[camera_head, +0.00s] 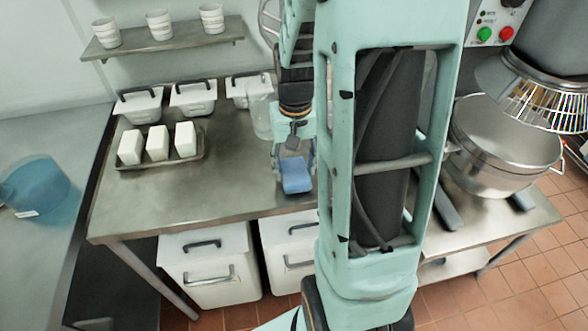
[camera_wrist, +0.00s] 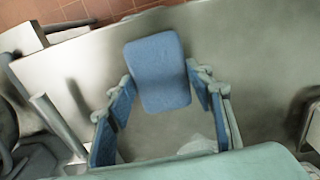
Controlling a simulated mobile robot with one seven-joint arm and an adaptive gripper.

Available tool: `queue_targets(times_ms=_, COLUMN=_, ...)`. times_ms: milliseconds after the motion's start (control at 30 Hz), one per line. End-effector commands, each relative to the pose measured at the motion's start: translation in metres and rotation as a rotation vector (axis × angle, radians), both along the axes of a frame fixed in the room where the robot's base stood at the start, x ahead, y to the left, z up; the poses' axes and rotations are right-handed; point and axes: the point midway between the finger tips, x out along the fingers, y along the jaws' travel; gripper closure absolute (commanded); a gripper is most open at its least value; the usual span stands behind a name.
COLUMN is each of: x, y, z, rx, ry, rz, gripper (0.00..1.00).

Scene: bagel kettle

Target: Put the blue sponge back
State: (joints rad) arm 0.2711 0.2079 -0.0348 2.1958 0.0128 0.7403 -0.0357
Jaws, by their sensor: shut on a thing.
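The blue sponge (camera_head: 295,179) is a rounded block in the head view, over the front part of the steel table (camera_head: 235,185). My gripper (camera_head: 294,165) is shut on it from above. In the wrist view the sponge (camera_wrist: 158,70) sits between the blue-padded fingers of my gripper (camera_wrist: 163,90), with its far end sticking out past the tips. I cannot tell whether the sponge touches the table or hangs just above it. Part of the table to the right is hidden by my arm.
A tray (camera_head: 160,164) with white blocks lies left on the table. White lidded tubs (camera_head: 193,100) and a clear jug (camera_head: 262,118) stand behind. A blue-tinted round container (camera_head: 35,185) is on the left counter. A mixer bowl (camera_head: 500,145) stands right. The table's front left is clear.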

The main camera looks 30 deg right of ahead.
Motion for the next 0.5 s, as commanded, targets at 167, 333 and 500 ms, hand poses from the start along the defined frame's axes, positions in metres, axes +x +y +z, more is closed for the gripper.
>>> queue_targets(times_ms=167, x=0.0, y=-0.0003, z=-0.0005, rx=0.0, ry=-0.001, rz=0.0, gripper=0.96)
queue_targets(times_ms=333, x=0.0, y=-0.0002, z=-0.0037, rx=0.0, ry=-0.001, rz=0.0, gripper=0.96)
queue_targets(times_ms=500, x=-0.0001, y=-0.0002, z=-0.0041, rx=0.0, ry=-0.001, rz=-0.001, gripper=0.4)
